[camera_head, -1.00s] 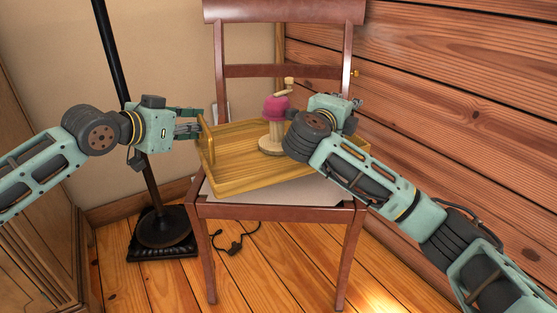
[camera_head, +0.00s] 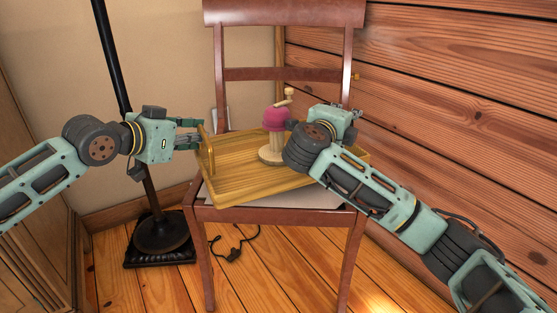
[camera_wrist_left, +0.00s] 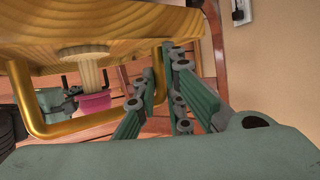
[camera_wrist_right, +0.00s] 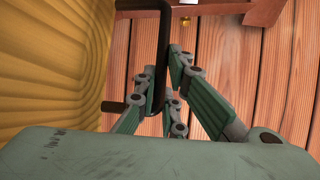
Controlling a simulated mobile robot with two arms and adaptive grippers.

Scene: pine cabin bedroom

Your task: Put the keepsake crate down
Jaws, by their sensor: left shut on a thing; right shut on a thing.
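The keepsake crate (camera_head: 235,178) is a shallow yellow wooden tray with a handle at each end. It is over the seat of a brown chair (camera_head: 285,215), roughly level; I cannot tell whether it touches the seat. A mill with a pink top (camera_head: 274,118) and a wooden crank stands upright in it. My left gripper (camera_head: 202,137) is shut on the left handle (camera_wrist_left: 50,133). My right gripper (camera_wrist_right: 162,62) is shut on the other handle (camera_wrist_right: 161,95), which looks dark in the right wrist view.
A black stand (camera_head: 160,230) with a pole is on the floor left of the chair. A black cable with a plug (camera_head: 234,254) lies near the chair's front left leg. A plank wall (camera_head: 450,100) is close on the right. The chair back (camera_head: 285,14) rises behind the crate.

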